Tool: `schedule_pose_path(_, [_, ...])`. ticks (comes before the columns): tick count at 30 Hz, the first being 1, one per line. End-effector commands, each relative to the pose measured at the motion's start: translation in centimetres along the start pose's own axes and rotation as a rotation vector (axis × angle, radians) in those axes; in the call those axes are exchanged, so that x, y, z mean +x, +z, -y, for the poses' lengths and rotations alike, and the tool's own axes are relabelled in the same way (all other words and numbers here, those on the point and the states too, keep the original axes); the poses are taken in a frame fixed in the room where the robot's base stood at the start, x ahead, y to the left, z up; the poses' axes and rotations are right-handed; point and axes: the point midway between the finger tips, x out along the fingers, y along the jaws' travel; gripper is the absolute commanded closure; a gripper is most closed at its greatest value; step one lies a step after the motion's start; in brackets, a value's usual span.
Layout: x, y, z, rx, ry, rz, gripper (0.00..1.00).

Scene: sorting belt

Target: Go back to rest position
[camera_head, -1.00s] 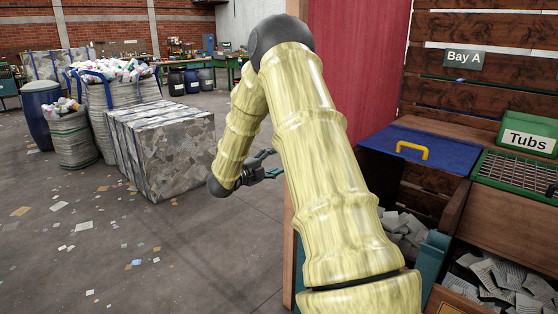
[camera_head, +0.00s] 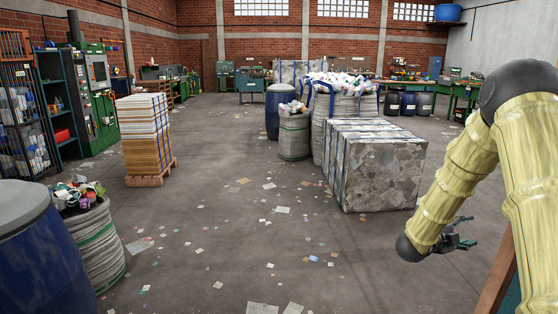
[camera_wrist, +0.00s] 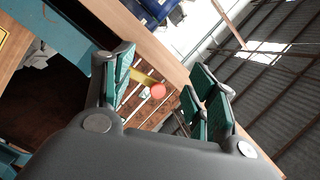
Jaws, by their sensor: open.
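My yellow, ribbed arm shows at the right side of the head view, bent at a dark elbow. My gripper (camera_head: 462,240) hangs at its end over the floor, to the right of a grey strapped bale and apart from it. In the wrist view my gripper (camera_wrist: 160,90) has its two green-padded fingers spread apart, with nothing held between them. A small red-orange round thing (camera_wrist: 158,91) shows beyond the gap between the fingers. I cannot tell what it is.
The strapped bale (camera_head: 375,165) stands left of my gripper. Filled sacks (camera_head: 345,115) and a blue barrel (camera_head: 279,112) are behind it. A stacked pallet (camera_head: 146,138) and another blue barrel (camera_head: 42,250) are at left. The middle floor (camera_head: 230,220) is open, with paper scraps.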

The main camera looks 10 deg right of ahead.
Motion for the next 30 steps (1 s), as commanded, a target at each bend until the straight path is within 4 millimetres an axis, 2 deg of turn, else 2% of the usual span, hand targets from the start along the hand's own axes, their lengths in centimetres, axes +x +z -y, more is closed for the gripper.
schedule_pose_path(1, [-1.9, 1.9, -1.4, -0.086, -0.011, 0.075, 0.42])
schedule_pose_path(3, [-4.3, 4.3, -3.6, -0.203, -0.025, 0.179, 0.42])
schedule_pose_path(6, [-8.0, 7.2, -7.0, -0.362, -0.044, 0.319, 0.42])
schedule_pose_path(12, [-15.9, 11.0, -14.7, -0.669, -0.081, 0.586, 0.42])
schedule_pose_path(15, [-19.9, 11.8, -18.7, -0.816, -0.099, 0.714, 0.42])
schedule_pose_path(20, [-26.4, 11.8, -25.3, -1.041, -0.129, 0.918, 0.42])
schedule_pose_path(23, [-30.4, 10.8, -29.4, -1.177, -0.147, 1.046, 0.42])
schedule_pose_path(26, [-34.3, 9.2, -33.3, -1.308, -0.167, 1.173, 0.42])
schedule_pose_path(30, [-39.6, 6.0, -38.5, -1.484, -0.197, 1.356, 0.42])
